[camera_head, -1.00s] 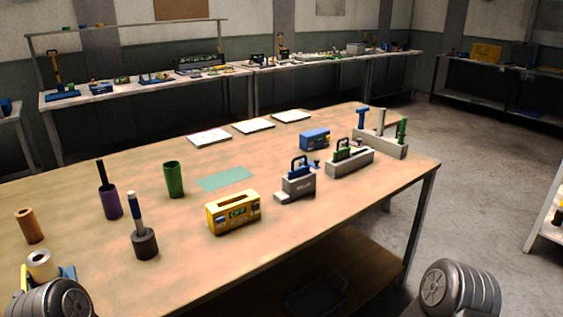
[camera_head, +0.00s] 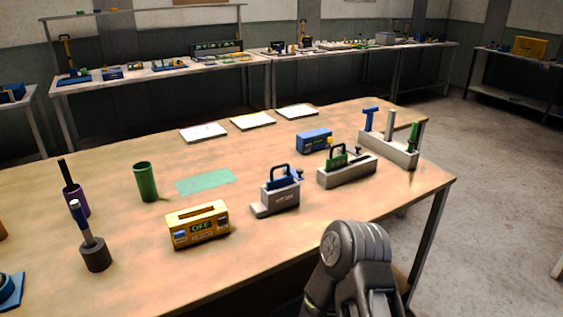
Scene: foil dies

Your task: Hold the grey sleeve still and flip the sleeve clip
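No part is plainly labelled as the grey sleeve or its clip. A grey upright holder (camera_head: 283,199) with a foot stands near the table's middle, with a blue piece and black handle (camera_head: 279,174) at its top. A longer grey holder (camera_head: 348,174) behind it to the right carries a green piece with a black handle (camera_head: 338,155). I cannot tell which is the sleeve. My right arm rises at the bottom, right of centre, at the table's front edge. Its gripper is not visible, and neither is my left gripper.
A yellow box marked OFF (camera_head: 198,228) stands left of the upright holder. A green cup (camera_head: 146,182), dark round base with a blue-and-white tool (camera_head: 95,253), blue box (camera_head: 314,141) and grey rack (camera_head: 390,149) stand around. The wooden table's (camera_head: 240,270) front middle is clear.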

